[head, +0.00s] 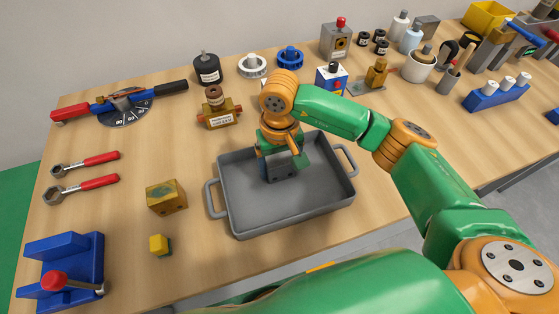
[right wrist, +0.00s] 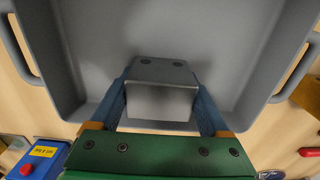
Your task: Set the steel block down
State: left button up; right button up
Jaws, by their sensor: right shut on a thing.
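The steel block (head: 284,173) is a dark grey block inside the grey tray (head: 240,228) in the head view. My right gripper (head: 277,163) points down into the tray and is shut on the block. In the right wrist view, the block (right wrist: 160,72) sits between the two blue fingers of the gripper (right wrist: 160,88), with the tray floor (right wrist: 215,40) behind it. I cannot tell whether the block touches the floor. The arm partly hides it in the head view. My left gripper is not in view.
The tray's floor is otherwise bare, with raised walls and two side handles. A brass-coloured cube (head: 166,197) and a small yellow block (head: 160,245) lie left of it. A brass fitting (head: 219,113) and a blue-and-white device (head: 331,78) stand behind it.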

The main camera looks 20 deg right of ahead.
aim_at(279, 158)
jog(key=shift+f+b, duration=0.2)
jog(key=shift+b, duration=0.1)
jog(key=o, duration=1.1)
jog(key=shift+r+p, duration=0.45)
jog(key=shift+p, duration=0.05)
notch_tip(279, 158, up, 4)
jog(key=shift+r+b, duration=0.25)
jog(key=shift+b, duration=0.95)
notch_tip(279, 158, up, 7)
jog(key=shift+r, duration=0.1)
